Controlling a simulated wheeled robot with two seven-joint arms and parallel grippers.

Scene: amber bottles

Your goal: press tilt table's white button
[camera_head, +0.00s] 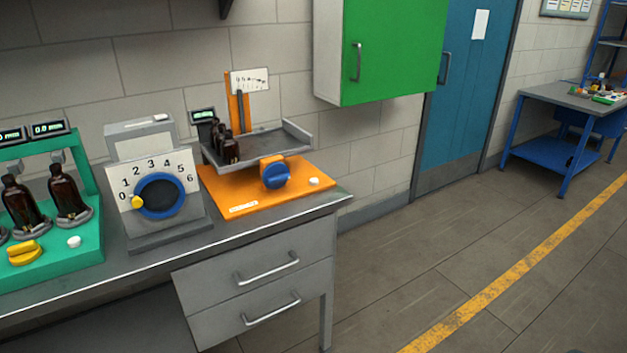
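The tilt table stands near the right end of the grey bench. Several small amber bottles (231,150) stand at the tray's left side. A blue knob (276,176) is on the front of the base. The white button (314,181) is on the base to the right of the knob, with nothing touching it. Neither of my grippers is in view.
A grey dial unit (159,195) numbered 0 to 6 stands left of the tilt table. Further left, a green stand (86,233) holds amber bottles and has its own white button (74,242). A green cabinet (385,50) hangs behind.

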